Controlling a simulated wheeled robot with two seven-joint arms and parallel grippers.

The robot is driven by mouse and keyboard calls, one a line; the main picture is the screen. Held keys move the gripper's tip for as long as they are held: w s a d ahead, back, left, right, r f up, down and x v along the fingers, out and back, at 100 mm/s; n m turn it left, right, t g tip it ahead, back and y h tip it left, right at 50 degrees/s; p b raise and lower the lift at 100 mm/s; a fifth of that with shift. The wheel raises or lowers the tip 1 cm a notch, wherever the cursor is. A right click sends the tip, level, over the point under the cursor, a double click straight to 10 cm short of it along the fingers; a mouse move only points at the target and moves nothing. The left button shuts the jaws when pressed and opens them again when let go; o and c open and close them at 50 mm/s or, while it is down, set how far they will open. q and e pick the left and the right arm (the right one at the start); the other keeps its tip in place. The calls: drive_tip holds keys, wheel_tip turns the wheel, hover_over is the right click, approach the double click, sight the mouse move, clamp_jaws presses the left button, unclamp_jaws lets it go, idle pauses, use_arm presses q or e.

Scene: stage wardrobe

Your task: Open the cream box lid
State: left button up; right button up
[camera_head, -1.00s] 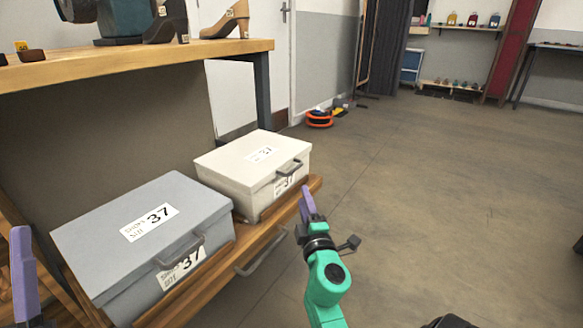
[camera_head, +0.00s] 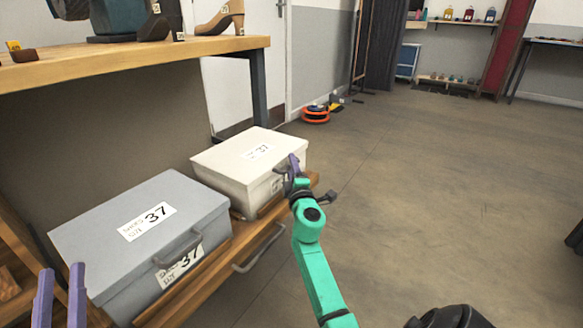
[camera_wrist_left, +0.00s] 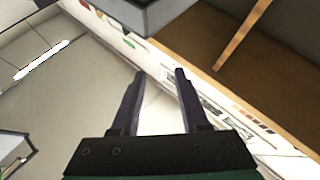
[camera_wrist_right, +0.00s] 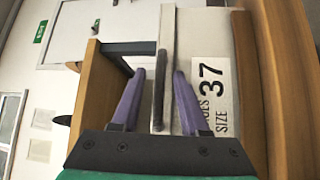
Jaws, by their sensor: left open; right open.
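The cream box (camera_head: 225,172) sits on the wooden drawer, its lid (camera_head: 233,148) closed, with a size 37 label on top and on the front. In the right wrist view its front (camera_wrist_right: 222,55) fills the middle, and its grey handle (camera_wrist_right: 160,85) lies between the two fingers. My right gripper (camera_head: 293,168) is open at the front of the cream box, around the handle; whether a finger touches it I cannot tell. My left gripper (camera_head: 60,285) is open and empty at the lower left, left of the grey box; it also shows in the left wrist view (camera_wrist_left: 155,80).
A closed grey box (camera_head: 110,225) with a handle stands left of the cream box on the drawer (camera_head: 205,277), which has its own metal handle (camera_head: 258,250). A wooden table (camera_head: 130,62) with shoes overhangs behind.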

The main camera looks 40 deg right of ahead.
clamp_jaws()
drive_tip(key=shift+a, duration=0.1)
idle(1.2)
